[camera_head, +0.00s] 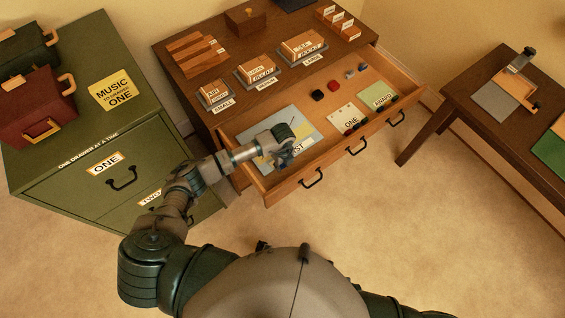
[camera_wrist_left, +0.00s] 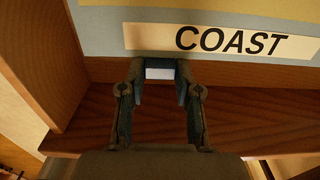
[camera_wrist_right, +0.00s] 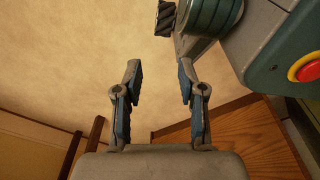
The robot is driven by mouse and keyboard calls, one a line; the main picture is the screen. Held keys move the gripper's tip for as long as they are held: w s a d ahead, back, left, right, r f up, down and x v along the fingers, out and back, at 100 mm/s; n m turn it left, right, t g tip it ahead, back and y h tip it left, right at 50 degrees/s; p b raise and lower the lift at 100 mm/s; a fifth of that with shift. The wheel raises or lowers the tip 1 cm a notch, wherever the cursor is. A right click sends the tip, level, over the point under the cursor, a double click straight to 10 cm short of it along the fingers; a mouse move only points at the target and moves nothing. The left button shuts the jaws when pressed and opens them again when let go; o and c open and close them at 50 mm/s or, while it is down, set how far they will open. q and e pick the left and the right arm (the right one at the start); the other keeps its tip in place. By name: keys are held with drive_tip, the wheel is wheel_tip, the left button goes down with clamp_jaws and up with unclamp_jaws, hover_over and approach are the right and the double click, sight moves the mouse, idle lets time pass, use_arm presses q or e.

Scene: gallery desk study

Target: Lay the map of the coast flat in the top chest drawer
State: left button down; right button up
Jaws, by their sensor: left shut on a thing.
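The map of the coast (camera_head: 299,123) is a pale blue-grey sheet with a yellowish patch, inside the left part of the open top chest drawer (camera_head: 333,160). It looks level; I cannot tell whether it touches the drawer floor everywhere. My left gripper (camera_head: 285,158) is shut on its front edge, close to the drawer's front wall. In the left wrist view the gripper (camera_wrist_left: 160,68) grips a small pale tab below the COAST label (camera_wrist_left: 230,41) on the map (camera_wrist_left: 101,22). My right gripper (camera_wrist_right: 159,78) is open and empty, away from the drawer.
Labelled blocks stand on the chest top (camera_head: 226,84). A green cabinet (camera_head: 60,125) stands left, a dark table (camera_head: 468,95) right. Open floor lies in front.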

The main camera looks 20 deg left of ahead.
sight(282, 172)
use_arm(q)
drive_tip(key=shift+a+f+b, duration=0.1)
drive_tip(key=shift+f+b, duration=0.6)
drive_tip(key=shift+f, duration=0.25)
drive_tip(key=shift+f+b, duration=0.7)
drive_tip(key=shift+f, duration=0.5)
use_arm(e)
drive_tip(key=w+a+r, duration=0.1)
drive_tip(key=w+r, duration=0.4)
drive_tip(key=shift+w+r, duration=0.2)
drive_tip(key=shift+w, duration=0.1)
use_arm(q)
drive_tip(key=c, duration=0.7)
unclamp_jaws()
drive_tip(key=shift+r, duration=0.5)
wheel_tip(282, 172, up, 11)
drive_tip(key=shift+f, duration=0.1)
